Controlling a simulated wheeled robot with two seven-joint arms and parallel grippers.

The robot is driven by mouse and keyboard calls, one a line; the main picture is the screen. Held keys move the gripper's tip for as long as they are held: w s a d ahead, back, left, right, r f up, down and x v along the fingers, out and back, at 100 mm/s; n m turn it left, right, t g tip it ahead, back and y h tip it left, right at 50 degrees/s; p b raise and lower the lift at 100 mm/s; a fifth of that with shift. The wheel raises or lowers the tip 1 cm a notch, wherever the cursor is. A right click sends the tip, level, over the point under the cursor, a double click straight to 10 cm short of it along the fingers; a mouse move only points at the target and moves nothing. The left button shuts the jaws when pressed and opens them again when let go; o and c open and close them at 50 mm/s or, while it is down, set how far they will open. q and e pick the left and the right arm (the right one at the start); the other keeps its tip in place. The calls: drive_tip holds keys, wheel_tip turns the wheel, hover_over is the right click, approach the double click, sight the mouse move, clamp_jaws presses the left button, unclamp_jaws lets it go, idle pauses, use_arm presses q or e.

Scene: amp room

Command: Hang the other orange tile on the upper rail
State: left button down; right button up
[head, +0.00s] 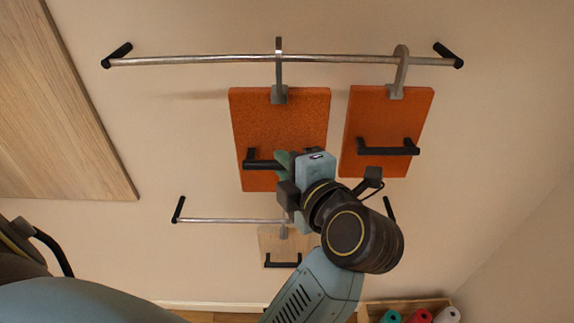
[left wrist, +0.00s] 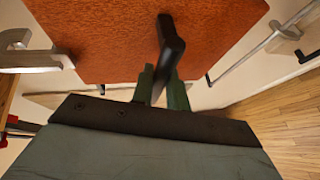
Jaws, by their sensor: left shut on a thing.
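Two orange tiles with grey hooks and black handles are at the upper rail (head: 200,59) in the head view. The right orange tile (head: 375,122) hangs from the rail by its hook (head: 400,72). The left orange tile (head: 280,115) is upright, and its hook (head: 279,65) crosses the rail, its top just above it. I cannot tell whether that hook rests on the rail or stands in front of it. My left gripper (head: 284,163) is shut on this tile's black handle (head: 262,164). The left wrist view shows the handle (left wrist: 173,45) between the fingers (left wrist: 163,86). My right gripper is out of view.
A lower rail (head: 230,220) holds a small pale wooden tile (head: 270,244), partly behind my left arm. A wooden panel (head: 60,110) is on the wall at left. A wooden box (head: 372,309) with coloured rolls (head: 420,316) is at the bottom right. The wall right of the tiles is bare.

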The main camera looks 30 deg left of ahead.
sight(286, 150)
use_arm(q)
drive_tip(key=shift+w+a+b, duration=0.3)
drive_tip(key=shift+w+a, duration=0.35)
drive_tip(key=shift+w, duration=0.45)
drive_tip(key=shift+w+a+b, duration=0.25)
drive_tip(key=shift+w+a, duration=0.45)
drive_tip(key=shift+w, duration=0.35)
drive_tip(key=shift+w+a+b, duration=0.3)
drive_tip(key=shift+w+a, duration=0.35)
drive_tip(key=shift+w, duration=0.45)
drive_tip(key=shift+w+f+b, duration=0.1)
drive_tip(key=shift+f+b, duration=0.7)
drive_tip(key=shift+f, duration=0.55)
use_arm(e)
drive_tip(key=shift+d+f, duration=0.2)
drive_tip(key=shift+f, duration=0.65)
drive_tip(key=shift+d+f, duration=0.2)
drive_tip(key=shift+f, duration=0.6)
use_arm(q)
drive_tip(key=c, duration=1.3)
unclamp_jaws()
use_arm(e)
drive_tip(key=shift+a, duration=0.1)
